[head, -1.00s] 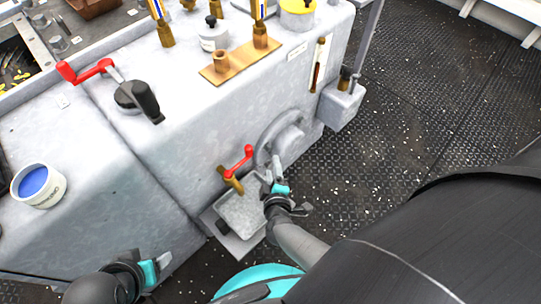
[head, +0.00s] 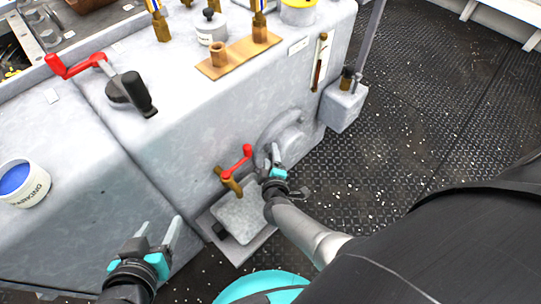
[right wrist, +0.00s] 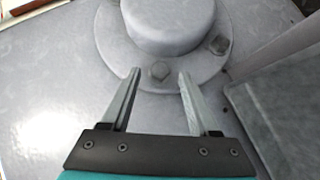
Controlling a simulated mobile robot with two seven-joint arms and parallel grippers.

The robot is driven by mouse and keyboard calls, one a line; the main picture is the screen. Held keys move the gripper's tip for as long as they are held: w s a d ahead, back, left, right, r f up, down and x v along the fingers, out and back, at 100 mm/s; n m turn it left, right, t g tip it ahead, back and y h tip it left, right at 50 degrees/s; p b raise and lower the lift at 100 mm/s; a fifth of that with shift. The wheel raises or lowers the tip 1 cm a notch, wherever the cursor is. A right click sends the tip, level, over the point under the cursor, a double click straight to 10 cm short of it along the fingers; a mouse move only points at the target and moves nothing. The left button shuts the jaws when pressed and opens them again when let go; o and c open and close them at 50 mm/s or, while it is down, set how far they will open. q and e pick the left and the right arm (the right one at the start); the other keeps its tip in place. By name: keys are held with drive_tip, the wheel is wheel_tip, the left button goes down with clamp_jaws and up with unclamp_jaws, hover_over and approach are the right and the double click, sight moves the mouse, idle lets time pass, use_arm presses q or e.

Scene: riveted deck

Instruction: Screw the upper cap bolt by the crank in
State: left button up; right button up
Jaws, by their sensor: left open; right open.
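A round grey cap (head: 287,135) with a bolted flange sits on the side of the grey housing; the right wrist view shows the cap (right wrist: 168,22) close up. One hex bolt (right wrist: 160,70) lies at the flange edge, between the open fingertips of my right gripper (right wrist: 160,76), apart from both. A second bolt (right wrist: 220,44) is to its right. I cannot tell which is the upper one. In the head view my right gripper (head: 272,160) is at the cap. My left gripper (head: 160,228) is open and empty before the housing. The crank (head: 103,78), red with a black grip, is on top.
A brass valve with a red handle (head: 237,160) stands close left of my right gripper, above a grey tray (head: 240,222). A white tub with blue contents (head: 22,185) is at the left. A small grey box (head: 342,108) juts out right of the cap. The deck at right is clear.

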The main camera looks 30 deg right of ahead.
use_arm(q)
drive_tip(key=shift+w+d+r+t+h+b, duration=0.2)
drive_tip(key=shift+d+t+h, duration=0.1)
drive_tip(key=shift+d+t, duration=0.15)
drive_tip(key=shift+w+d+r+t+h+b, duration=0.1)
drive_tip(key=shift+w+d+t+h+b, duration=0.1)
drive_tip(key=shift+d+t+h, duration=0.2)
use_arm(e)
drive_tip(key=shift+w+d+f, duration=0.2)
drive_tip(key=shift+w+f, duration=0.05)
drive_tip(key=shift+w, duration=0.35)
use_arm(q)
drive_tip(key=shift+d, duration=0.1)
use_arm(e)
clamp_jaws()
